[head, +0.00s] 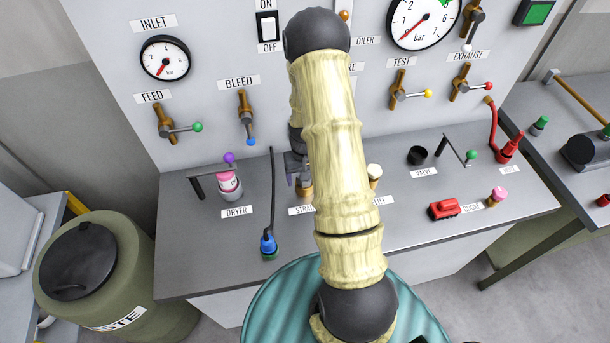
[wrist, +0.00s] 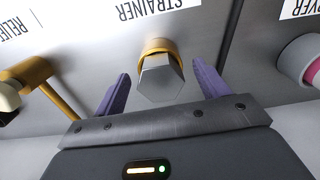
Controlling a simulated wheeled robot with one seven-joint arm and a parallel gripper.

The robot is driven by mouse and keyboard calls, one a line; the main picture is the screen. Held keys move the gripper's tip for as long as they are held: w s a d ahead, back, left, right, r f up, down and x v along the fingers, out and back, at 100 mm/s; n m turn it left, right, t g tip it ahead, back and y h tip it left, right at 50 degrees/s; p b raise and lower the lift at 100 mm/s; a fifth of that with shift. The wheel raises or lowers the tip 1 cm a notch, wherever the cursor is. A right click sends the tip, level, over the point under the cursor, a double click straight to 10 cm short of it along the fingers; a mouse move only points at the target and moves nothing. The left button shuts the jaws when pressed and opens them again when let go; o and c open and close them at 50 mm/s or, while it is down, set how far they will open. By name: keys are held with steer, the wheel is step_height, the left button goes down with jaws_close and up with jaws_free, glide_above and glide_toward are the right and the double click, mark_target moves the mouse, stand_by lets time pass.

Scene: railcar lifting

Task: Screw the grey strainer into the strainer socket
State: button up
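The grey strainer (wrist: 161,78) shows its hexagonal end in the wrist view, in line with the brass strainer socket (wrist: 158,46) by the STRAINER label. It appears seated in the socket; how deep it sits cannot be told. My gripper (wrist: 161,84) is open, with one purple finger on each side of the strainer and a visible gap on both sides. In the head view my arm hides most of my gripper (head: 292,170) and the strainer. Only part of the brass socket (head: 305,192) shows there.
The relief fitting (head: 374,173) is close on the right. Valve handles (head: 178,127) line the upright panel behind. A waste drum (head: 95,270) stands at left.

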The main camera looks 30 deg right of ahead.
steer(key=shift+r, duration=0.15)
step_height(320, 180, up, 17)
steer(key=b, duration=0.3)
steer(key=shift+b, duration=0.3)
stand_by(0.5)
steer(key=s+a+r+n+t, duration=0.1)
steer(key=s+a+n+t, duration=0.1)
steer(key=s+a, duration=1)
steer(key=shift+s+a+r+n+t, duration=0.15)
steer(key=shift+s+a+n+t, duration=0.15)
steer(key=shift+a+n, duration=0.3)
steer(key=shift+w+a, duration=0.1)
steer(key=shift+c, duration=0.2)
